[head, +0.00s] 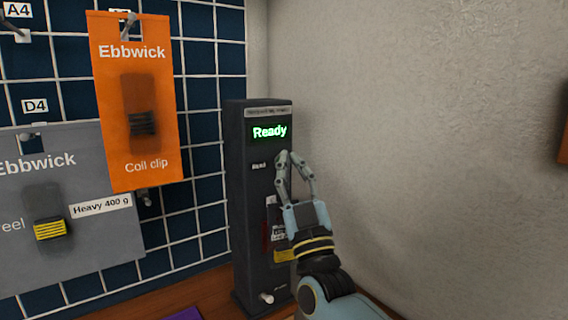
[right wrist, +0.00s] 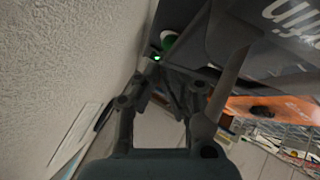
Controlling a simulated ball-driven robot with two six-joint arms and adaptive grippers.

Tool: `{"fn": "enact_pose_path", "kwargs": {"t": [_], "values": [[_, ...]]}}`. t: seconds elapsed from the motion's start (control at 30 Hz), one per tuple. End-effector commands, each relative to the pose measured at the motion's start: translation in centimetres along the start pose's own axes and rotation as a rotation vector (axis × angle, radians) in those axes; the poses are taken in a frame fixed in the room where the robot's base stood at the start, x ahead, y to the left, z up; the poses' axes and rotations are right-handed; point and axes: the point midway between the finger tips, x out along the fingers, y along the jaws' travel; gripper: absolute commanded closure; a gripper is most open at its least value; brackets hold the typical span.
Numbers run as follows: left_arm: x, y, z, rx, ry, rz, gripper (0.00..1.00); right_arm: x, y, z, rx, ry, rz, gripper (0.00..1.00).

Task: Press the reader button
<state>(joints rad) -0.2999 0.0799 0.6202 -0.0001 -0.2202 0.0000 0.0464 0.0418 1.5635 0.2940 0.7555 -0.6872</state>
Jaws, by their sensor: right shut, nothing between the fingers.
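The reader (head: 250,215) is a tall dark post in the corner, with a lit screen (head: 269,131) showing "Ready" in green. A small "Read" label (head: 259,166) sits below the screen. My right gripper (head: 288,157) is shut and empty, its fingertips at the reader's front beside that label. The fingers hide the spot right of the label, so I cannot see the button there or tell whether they touch it. In the right wrist view, a green shape (right wrist: 168,44), perhaps the button, and a small bright green glint lie just beyond the fingertips (right wrist: 163,72). My left gripper is not in view.
A blue grid wall (head: 207,120) at left carries an orange "Ebbwick" coil clip card (head: 115,175) and a grey "Ebbwick" card (head: 100,255) with a "Heavy 400 g" tag. A bare plaster wall (head: 420,130) stands right of the reader. A small pale knob (head: 266,298) is at its base.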

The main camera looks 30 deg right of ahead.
Motion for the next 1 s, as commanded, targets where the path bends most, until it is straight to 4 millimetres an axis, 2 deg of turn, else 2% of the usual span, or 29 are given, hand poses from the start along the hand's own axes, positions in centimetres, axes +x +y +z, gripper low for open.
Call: {"fn": "enact_pose_path", "kwargs": {"t": [1.0], "values": [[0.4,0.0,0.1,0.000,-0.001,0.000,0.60,1.1,-0.6,0.4,0.001,0.004,0.001,1.00]]}}
